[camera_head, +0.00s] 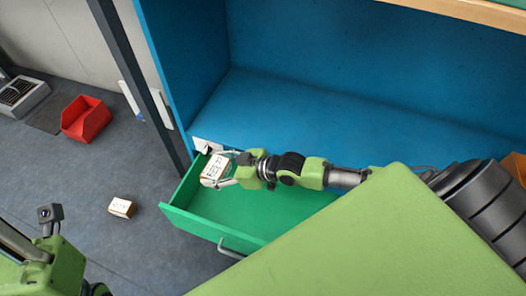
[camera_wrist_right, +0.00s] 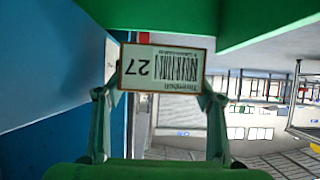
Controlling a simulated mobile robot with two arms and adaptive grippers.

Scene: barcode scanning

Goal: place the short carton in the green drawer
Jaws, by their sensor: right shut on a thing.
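My right gripper (camera_head: 224,168) is shut on a small carton (camera_head: 214,168) with a white printed label. In the right wrist view the carton (camera_wrist_right: 163,68) sits between the two fingertips, its label with a barcode and "27" upside down. The green drawer (camera_head: 206,228) is pulled out below the blue cabinet. In the head view the carton appears over the drawer's left end; its height above the drawer floor cannot be told. Part of my left arm (camera_head: 62,262) shows at the lower left; its fingers cannot be made out.
A similar carton (camera_head: 122,207) lies on the grey floor left of the drawer. A red bin (camera_head: 86,118) stands farther back on the floor. The blue cabinet (camera_head: 300,105) rises behind the drawer. The visible drawer floor is bare.

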